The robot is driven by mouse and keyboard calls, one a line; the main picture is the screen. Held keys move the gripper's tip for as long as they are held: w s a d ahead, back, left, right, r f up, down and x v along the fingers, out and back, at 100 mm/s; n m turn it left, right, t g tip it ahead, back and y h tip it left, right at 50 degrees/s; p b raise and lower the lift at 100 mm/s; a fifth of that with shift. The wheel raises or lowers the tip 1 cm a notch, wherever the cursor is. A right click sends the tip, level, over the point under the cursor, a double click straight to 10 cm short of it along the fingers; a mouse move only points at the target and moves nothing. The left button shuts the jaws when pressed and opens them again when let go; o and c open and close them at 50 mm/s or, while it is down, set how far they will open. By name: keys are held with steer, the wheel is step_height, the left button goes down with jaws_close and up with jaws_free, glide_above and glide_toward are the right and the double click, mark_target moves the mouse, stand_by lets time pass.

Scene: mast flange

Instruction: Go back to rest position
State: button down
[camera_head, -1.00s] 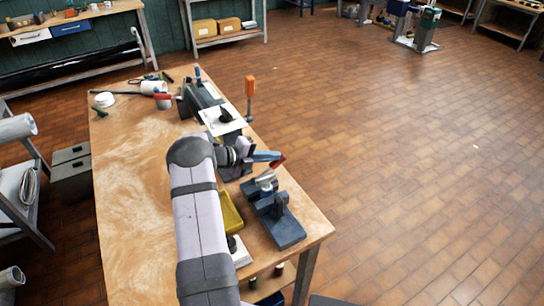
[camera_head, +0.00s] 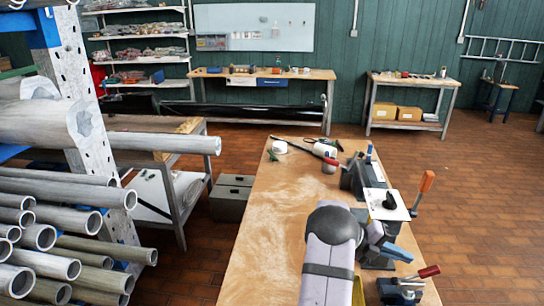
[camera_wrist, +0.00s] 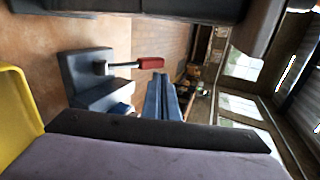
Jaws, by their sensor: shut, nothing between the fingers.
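My gripper (camera_head: 398,253) is in the head view over the right side of the wooden workbench (camera_head: 265,225), at the end of my grey arm. Its blue fingers also show in the wrist view (camera_wrist: 161,99), lying together with nothing between them. The gripper is just above and behind a dark clamp block with a red handle (camera_head: 428,272). That red handle also shows in the wrist view (camera_wrist: 150,62), beyond the fingers.
A white plate (camera_head: 388,205) lies on a dark fixture, with an orange-handled clamp (camera_head: 425,185) beside it. A yellow bin (camera_wrist: 18,105) is close to my arm. A pipe rack (camera_head: 95,150) stands at the left. The bench's left half is mostly clear.

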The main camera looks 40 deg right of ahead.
steer(key=w+a+m+t+y, duration=0.15)
steer(key=w+a+m, duration=0.25)
steer(key=a, duration=0.5)
steer(key=w+a+f+m+t+y, duration=0.15)
steer(key=w+a+m, duration=0.25)
steer(key=a, duration=0.5)
steer(key=w+a+r+m+t+y, duration=0.1)
steer(key=w+a+m+t, duration=0.25)
steer(key=a, duration=0.55)
steer(key=s+a+m+t+y, duration=0.1)
steer(key=a+m, duration=0.6)
steer(key=a, duration=0.7)
steer(key=s+a+f+m+t+y, duration=0.1)
steer(key=a+m+y, duration=0.3)
steer(key=a+m, duration=0.4)
steer(key=s+a+t, duration=0.1)
steer(key=a, duration=0.4)
steer(key=shift+s+a+f, duration=0.2)
steer(key=shift+s+a, duration=0.2)
